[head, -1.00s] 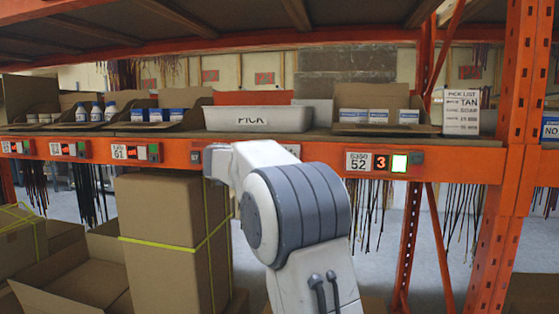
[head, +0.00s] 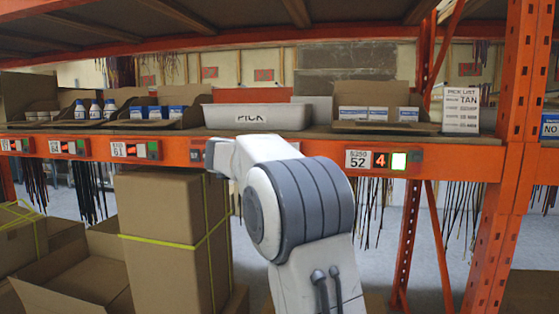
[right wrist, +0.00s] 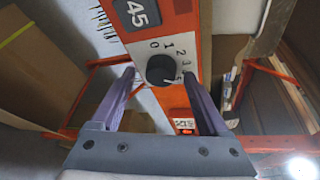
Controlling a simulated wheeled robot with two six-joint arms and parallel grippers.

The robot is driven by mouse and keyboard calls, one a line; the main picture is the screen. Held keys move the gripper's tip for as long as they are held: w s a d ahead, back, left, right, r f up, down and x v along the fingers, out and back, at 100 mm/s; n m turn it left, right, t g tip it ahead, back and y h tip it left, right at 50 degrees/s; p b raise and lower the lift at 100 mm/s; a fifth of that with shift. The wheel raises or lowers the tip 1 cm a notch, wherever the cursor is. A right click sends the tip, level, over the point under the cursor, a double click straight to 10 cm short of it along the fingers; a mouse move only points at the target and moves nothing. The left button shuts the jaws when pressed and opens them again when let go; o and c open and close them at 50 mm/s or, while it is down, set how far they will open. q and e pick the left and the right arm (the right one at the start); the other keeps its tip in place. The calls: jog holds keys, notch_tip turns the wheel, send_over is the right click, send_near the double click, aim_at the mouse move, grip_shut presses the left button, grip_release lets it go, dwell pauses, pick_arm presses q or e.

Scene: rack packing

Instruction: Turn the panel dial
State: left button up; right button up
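My right gripper (right wrist: 159,74) is open. Its two fingers stand on either side of the dial with a visible gap at each side. In the head view my arm is in front of the beam, and I cannot see the dial or the gripper there. My left gripper is not in view.
A display marked 52 (head: 380,160) reads red 4 beside a lit button. A pick list card (head: 460,109) stands on the shelf near a grey PICK tray (head: 262,116) and open boxes of small packs. Tall cartons (head: 176,240) stand below. An orange upright (head: 505,150) is at right.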

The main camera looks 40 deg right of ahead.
jog(key=shift+a, duration=0.1)
jog(key=b+v, duration=0.1)
jog(key=v, duration=0.9)
jog(key=shift+a, duration=0.15)
